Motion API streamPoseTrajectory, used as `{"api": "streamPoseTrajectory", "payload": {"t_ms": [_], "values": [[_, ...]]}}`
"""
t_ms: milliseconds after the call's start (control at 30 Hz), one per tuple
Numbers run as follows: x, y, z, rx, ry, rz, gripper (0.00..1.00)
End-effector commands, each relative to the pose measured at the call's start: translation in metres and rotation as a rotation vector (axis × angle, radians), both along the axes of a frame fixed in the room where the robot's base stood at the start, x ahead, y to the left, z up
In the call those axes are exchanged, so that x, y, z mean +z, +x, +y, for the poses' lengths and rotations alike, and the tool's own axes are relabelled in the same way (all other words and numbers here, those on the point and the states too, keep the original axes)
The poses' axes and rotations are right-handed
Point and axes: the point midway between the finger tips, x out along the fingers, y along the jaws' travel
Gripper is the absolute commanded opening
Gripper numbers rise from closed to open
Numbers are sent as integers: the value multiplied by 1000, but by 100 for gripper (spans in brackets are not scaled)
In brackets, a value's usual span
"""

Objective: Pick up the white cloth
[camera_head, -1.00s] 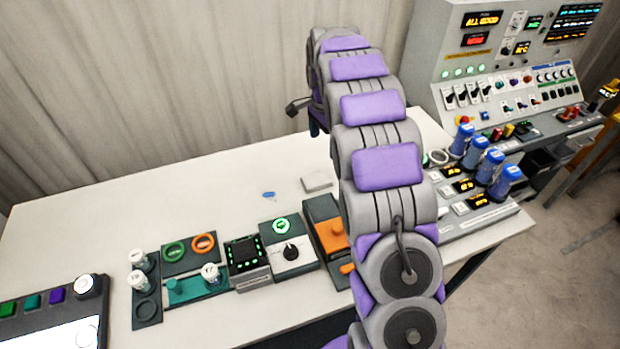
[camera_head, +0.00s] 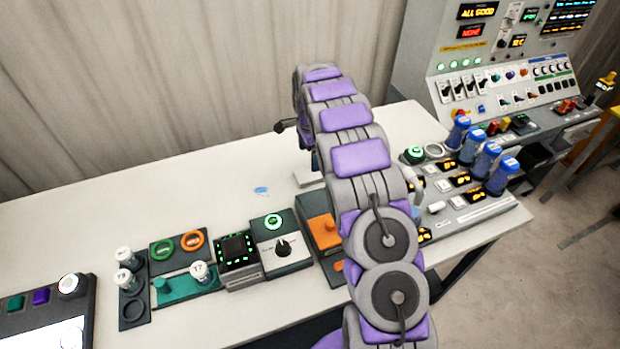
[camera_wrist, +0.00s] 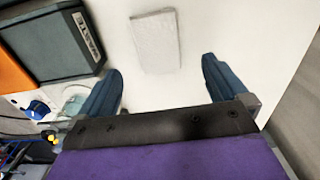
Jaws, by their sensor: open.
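The white cloth (camera_wrist: 157,42) is a small, pale, flat rectangle lying on the white table. In the wrist view it lies ahead of my gripper (camera_wrist: 162,68), roughly between the lines of its two dark blue fingers. The fingers are spread apart with nothing held between them. The near end of the cloth reaches about level with the fingertips in the picture; the height gap cannot be told. In the head view only the left part of the cloth (camera_head: 306,179) shows, next to my arm, which covers the rest. My gripper is mostly hidden there behind the arm.
A row of devices stands along the table's front, including an orange-and-grey box (camera_head: 318,232) near the cloth and a dial box (camera_head: 281,243). A small blue item (camera_head: 261,190) lies left of the cloth. Blue-capped bottles (camera_head: 468,138) stand right. The table's back left is clear.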

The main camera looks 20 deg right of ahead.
Motion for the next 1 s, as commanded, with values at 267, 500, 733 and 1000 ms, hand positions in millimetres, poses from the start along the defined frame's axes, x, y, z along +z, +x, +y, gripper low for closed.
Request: {"api": "streamPoseTrajectory", "payload": {"t_ms": [267,500,733,1000], "values": [[-31,0,0,0,-1,-3,100],[-59,-4,-3,-1,-1,1,100],[-82,-4,-2,1,0,-2,100],[-81,-4,-2,1,0,-2,92]]}}
